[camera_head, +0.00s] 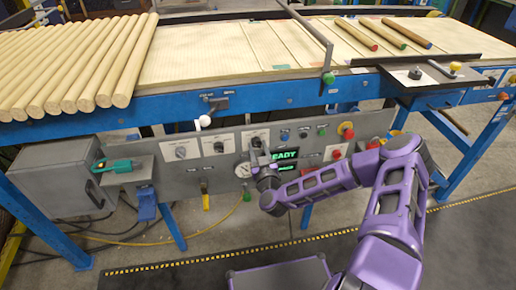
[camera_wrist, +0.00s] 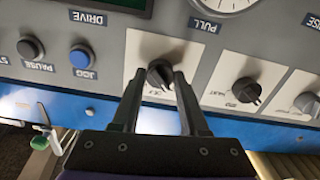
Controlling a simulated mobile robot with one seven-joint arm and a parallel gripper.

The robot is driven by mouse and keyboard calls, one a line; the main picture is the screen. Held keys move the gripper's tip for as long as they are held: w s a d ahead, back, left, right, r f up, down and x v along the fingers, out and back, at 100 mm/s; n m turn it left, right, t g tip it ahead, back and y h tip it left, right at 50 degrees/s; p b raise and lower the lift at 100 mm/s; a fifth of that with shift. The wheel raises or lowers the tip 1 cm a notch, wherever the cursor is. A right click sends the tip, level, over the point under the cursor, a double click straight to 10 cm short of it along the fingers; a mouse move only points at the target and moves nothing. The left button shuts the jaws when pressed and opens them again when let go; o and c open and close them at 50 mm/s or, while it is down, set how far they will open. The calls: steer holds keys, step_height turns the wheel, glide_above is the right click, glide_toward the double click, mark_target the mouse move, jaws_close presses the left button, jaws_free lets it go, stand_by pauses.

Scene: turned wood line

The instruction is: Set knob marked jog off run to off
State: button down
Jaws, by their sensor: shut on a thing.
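A black rotary knob (camera_wrist: 159,72) sits on a white plate (camera_wrist: 140,48) on the grey control panel, in the wrist view. My gripper (camera_wrist: 160,77) is shut on this knob, one finger at each side. The small lettering on its plate is partly covered by the fingers and too blurred to read, so I cannot tell which position the knob points to. In the head view my gripper (camera_head: 260,153) is at the rightmost of three white knob plates, covering part of it.
Two similar knobs (camera_wrist: 246,90) and (camera_wrist: 306,103) are beside it in the wrist view. A blue JOG button (camera_wrist: 82,58) and dark PAUSE button (camera_wrist: 30,47) are on the other side. A gauge (camera_head: 243,170) and green-lit display (camera_head: 284,155) are close to my gripper.

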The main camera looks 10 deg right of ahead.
steer(key=m+b, duration=0.1)
steer(key=m, duration=0.3)
steer(key=shift+b, duration=0.3)
steer(key=shift+m+b, duration=0.7)
steer(key=shift+m, duration=1.6)
steer(key=shift+c, duration=2.1)
jaws_free()
steer(key=s, duration=1.7)
steer(key=shift+s, duration=0.25)
